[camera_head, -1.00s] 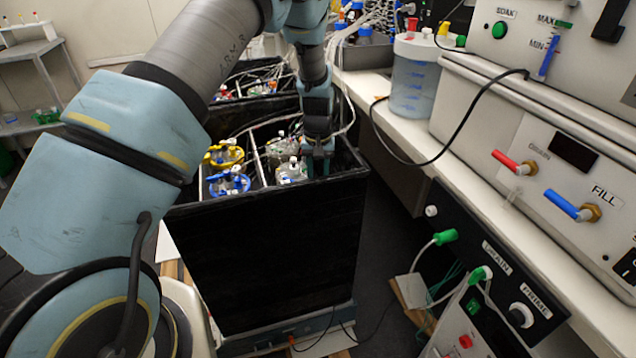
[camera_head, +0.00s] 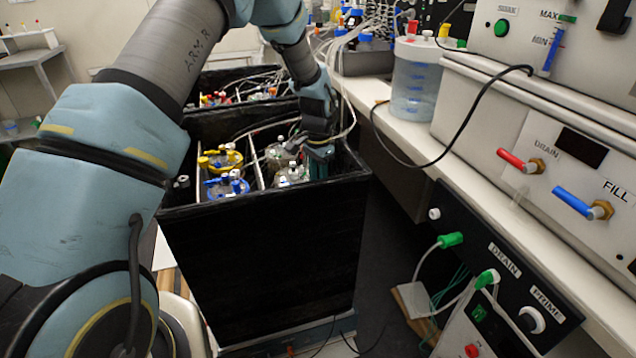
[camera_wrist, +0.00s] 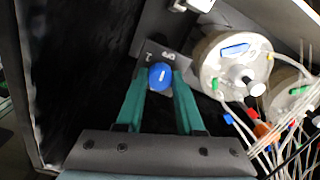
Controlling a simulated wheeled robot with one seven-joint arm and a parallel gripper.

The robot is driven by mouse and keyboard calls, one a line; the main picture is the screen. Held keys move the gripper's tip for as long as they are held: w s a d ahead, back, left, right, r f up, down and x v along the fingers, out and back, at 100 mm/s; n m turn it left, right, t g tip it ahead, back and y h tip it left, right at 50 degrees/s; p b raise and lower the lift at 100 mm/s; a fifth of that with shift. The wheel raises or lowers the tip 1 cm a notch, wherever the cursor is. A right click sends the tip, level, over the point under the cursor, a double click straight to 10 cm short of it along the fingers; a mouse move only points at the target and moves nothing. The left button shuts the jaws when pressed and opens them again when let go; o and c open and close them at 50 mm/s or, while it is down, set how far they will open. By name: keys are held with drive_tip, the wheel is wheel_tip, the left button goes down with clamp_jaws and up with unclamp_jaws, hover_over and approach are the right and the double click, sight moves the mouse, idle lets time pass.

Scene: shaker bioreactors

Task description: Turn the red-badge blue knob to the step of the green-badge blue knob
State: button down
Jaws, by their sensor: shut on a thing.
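A blue knob (camera_wrist: 160,76) with a white pointer mark is in the wrist view, on a grey panel (camera_wrist: 155,48) with small white letters inside the black-walled box. My gripper (camera_wrist: 160,83) has its two teal fingers closed on either side of this knob. No red or green badge can be made out, so I cannot tell which of the task's knobs it is. A second blue knob is not visible. In the head view my gripper (camera_head: 319,160) reaches down inside the front right corner of the box, and its fingertips and the knob are hidden.
The black box (camera_head: 262,255) holds several lidded vessels, including a blue-ringed one (camera_head: 228,186) and a yellow-ringed one (camera_head: 221,161). In the wrist view, a pale vessel lid (camera_wrist: 228,66) and tubes (camera_wrist: 262,135) lie close right of my gripper. A bench (camera_head: 470,165) stands right.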

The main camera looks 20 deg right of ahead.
drive_tip(key=shift+m, duration=0.7)
drive_tip(key=c, duration=0.5)
unclamp_jaws()
drive_tip(key=shift+c, duration=0.2)
wheel_tip(320, 180, up, 11)
drive_tip(key=b, duration=0.2)
drive_tip(key=shift+f, duration=0.1)
